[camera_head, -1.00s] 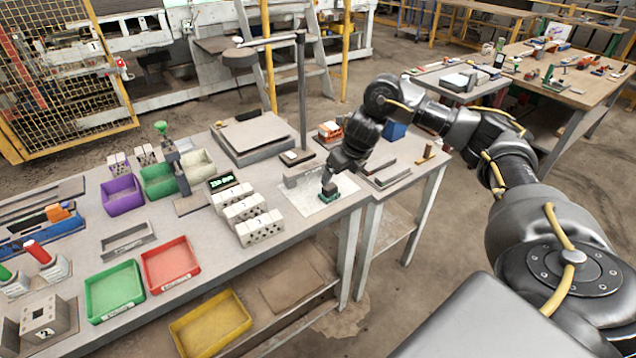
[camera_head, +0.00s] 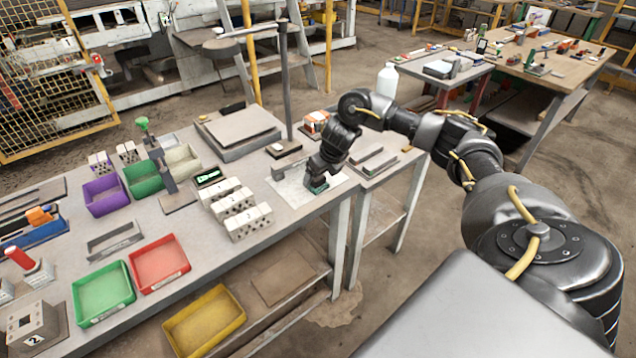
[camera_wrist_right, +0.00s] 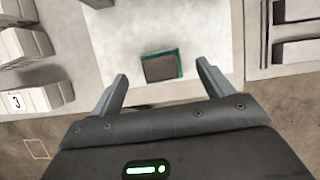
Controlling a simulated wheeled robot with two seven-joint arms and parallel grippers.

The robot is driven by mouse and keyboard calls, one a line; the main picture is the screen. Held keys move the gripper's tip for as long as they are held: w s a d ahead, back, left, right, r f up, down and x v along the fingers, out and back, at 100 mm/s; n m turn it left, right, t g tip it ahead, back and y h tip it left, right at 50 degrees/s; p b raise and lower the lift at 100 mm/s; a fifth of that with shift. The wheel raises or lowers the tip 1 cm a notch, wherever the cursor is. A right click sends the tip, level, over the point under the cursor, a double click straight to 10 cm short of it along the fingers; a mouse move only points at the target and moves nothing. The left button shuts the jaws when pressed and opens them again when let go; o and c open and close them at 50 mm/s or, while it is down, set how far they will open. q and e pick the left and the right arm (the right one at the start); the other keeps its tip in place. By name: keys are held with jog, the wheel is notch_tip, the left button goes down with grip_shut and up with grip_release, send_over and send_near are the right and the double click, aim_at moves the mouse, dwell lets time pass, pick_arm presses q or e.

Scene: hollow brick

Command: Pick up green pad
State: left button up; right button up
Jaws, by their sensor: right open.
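The green pad (camera_wrist_right: 162,66) is a small rectangle with a green rim and a grey-brown middle. In the right wrist view it lies flat on a pale sheet (camera_wrist_right: 200,30), between and a little beyond the fingertips of my right gripper (camera_wrist_right: 161,78). The fingers are apart with nothing held. In the head view my right gripper (camera_head: 318,182) points down over the sheet (camera_head: 292,193), and some green shows at its tip; the gap between fingers and pad is unclear there. My left gripper is not in view.
White hollow bricks (camera_head: 248,221) stand left of the sheet. A grey slotted block (camera_head: 372,162) lies to the right. Red (camera_head: 158,262), green (camera_head: 102,293) and purple (camera_head: 104,195) trays sit farther left. The bench's front edge is close to the sheet.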

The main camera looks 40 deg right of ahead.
aim_at(318, 179)
jog(key=x, duration=0.3)
jog(key=shift+w+d+f, duration=0.1)
jog(key=shift+f, duration=0.25)
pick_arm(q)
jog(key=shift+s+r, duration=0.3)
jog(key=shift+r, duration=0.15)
pick_arm(e)
jog(key=c, duration=1.1)
jog(key=shift+r, duration=0.1)
